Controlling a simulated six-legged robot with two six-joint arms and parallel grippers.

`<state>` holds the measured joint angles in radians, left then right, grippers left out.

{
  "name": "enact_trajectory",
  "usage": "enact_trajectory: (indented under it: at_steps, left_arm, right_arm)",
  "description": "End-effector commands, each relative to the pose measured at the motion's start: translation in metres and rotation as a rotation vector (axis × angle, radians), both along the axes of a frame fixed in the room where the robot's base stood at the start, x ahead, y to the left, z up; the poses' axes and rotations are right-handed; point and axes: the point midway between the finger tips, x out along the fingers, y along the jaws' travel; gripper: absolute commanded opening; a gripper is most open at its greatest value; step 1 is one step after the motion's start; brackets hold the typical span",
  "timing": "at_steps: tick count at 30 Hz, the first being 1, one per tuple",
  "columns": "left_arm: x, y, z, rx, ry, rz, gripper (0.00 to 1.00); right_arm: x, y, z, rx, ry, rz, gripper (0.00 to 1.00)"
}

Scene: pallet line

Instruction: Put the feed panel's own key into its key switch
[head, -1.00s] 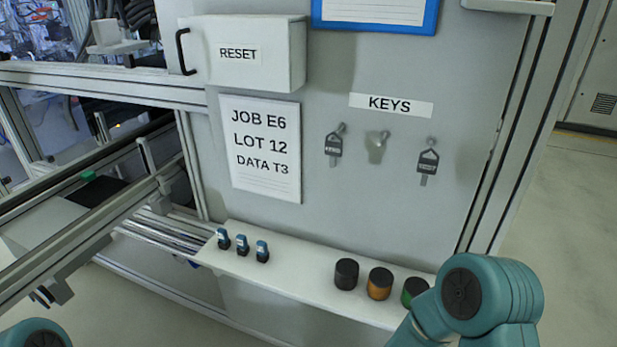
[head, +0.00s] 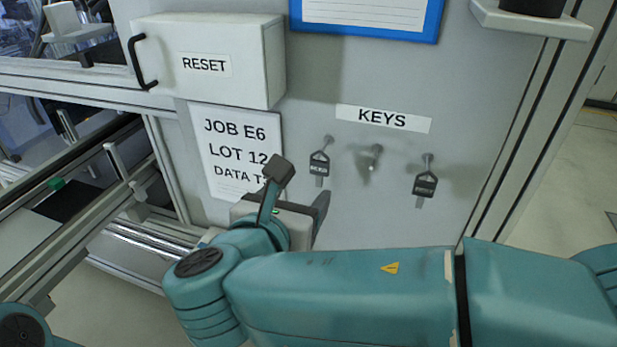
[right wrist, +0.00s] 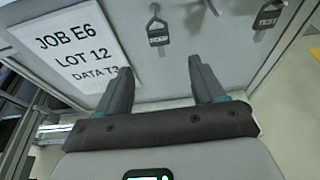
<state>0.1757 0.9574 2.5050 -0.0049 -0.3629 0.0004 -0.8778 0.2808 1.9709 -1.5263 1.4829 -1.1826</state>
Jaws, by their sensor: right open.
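Two dark-tagged keys hang under the KEYS sign (head: 383,118) on the grey panel: a left key (head: 319,164) and a right key (head: 425,186). Their tag print is too small to read surely. The peg between them (head: 375,150) looks bare. My right gripper (head: 300,185) is open and empty, below and left of the left key. In the right wrist view the left key (right wrist: 158,36) shows beyond the gap between the open fingers (right wrist: 160,75), apart from them. The right key (right wrist: 268,17) is at upper right there. My left gripper is out of view. No key switch can be made out.
A white RESET box (head: 205,60) with a black handle juts out at upper left. A job sheet (head: 215,140) hangs behind my right gripper. A small shelf (head: 530,20) juts out at upper right. My right forearm hides the lower ledge. A conveyor frame stands at left.

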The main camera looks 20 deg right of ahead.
Motion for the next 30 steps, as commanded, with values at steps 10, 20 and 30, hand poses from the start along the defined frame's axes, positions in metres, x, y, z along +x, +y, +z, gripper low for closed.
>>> enact_trajectory:
  at_steps: [10, 20, 30]
  left_arm:
    - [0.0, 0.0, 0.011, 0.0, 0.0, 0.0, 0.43]
    - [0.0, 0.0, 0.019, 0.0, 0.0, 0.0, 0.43]
    - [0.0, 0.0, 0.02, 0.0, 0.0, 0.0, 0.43]
  right_arm:
    - [0.061, -0.04, -0.023, 0.001, 0.005, -0.004, 0.68]
    - [0.108, -0.069, -0.04, 0.002, 0.005, 0.0, 0.68]
    - [0.118, -0.075, -0.044, 0.002, 0.003, 0.003, 0.68]
